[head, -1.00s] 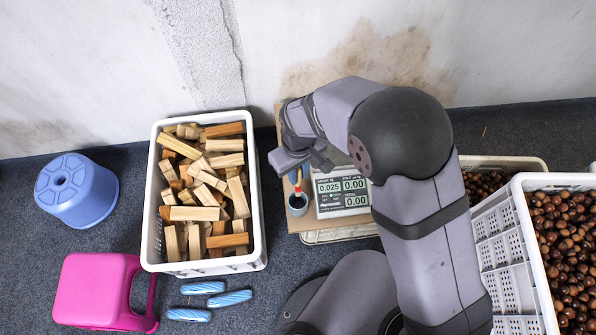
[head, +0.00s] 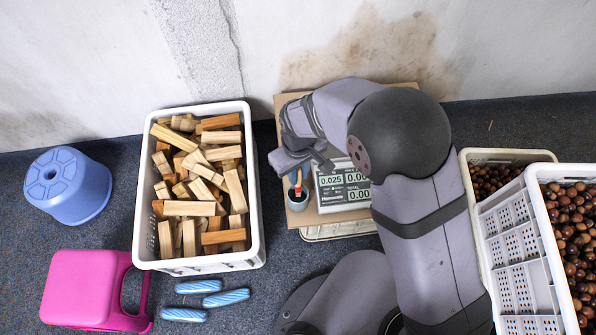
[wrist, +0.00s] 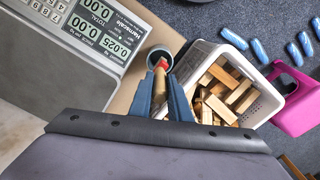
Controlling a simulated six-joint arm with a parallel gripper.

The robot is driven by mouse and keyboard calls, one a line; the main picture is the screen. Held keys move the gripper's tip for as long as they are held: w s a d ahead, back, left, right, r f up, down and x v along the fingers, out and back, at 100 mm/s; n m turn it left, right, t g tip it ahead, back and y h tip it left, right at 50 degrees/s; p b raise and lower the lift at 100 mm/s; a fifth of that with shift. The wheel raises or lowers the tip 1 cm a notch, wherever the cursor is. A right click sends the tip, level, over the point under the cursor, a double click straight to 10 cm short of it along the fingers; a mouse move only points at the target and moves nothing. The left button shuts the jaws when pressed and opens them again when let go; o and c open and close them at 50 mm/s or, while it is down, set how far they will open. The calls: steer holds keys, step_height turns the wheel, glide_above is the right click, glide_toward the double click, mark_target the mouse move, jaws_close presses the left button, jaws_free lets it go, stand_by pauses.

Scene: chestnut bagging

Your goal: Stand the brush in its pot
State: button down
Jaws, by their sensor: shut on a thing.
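The brush shows a red part and a tan wooden part in the wrist view (wrist: 161,68); its red part also shows in the head view (head: 298,187). My gripper (wrist: 168,90) is shut on the brush. The pot (head: 297,202) is a small grey cup with a dark inside, on the cardboard beside the scale. It also shows in the wrist view (wrist: 150,53). The brush's lower end is at the pot's mouth and seems to reach inside. How deep it goes, and whether it touches the bottom, I cannot tell.
A scale (head: 345,188) stands right of the pot on a cardboard sheet (head: 325,217). A white crate of wood blocks (head: 257,240) stands close on the left. Blue twisted bundles (head: 228,298), a pink stool (head: 85,288) and a blue stool (head: 68,186) lie further left. Chestnut crates (head: 510,240) are at right.

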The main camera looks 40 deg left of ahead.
steer(key=shift+f+b, duration=1.4)
steer(key=shift+f, duration=1.65)
steer(key=c, duration=1.6)
jaws_free()
steer(key=shift+o, duration=0.2)
steer(key=shift+r+p, duration=0.75)
steer(key=shift+r, duration=2.9)
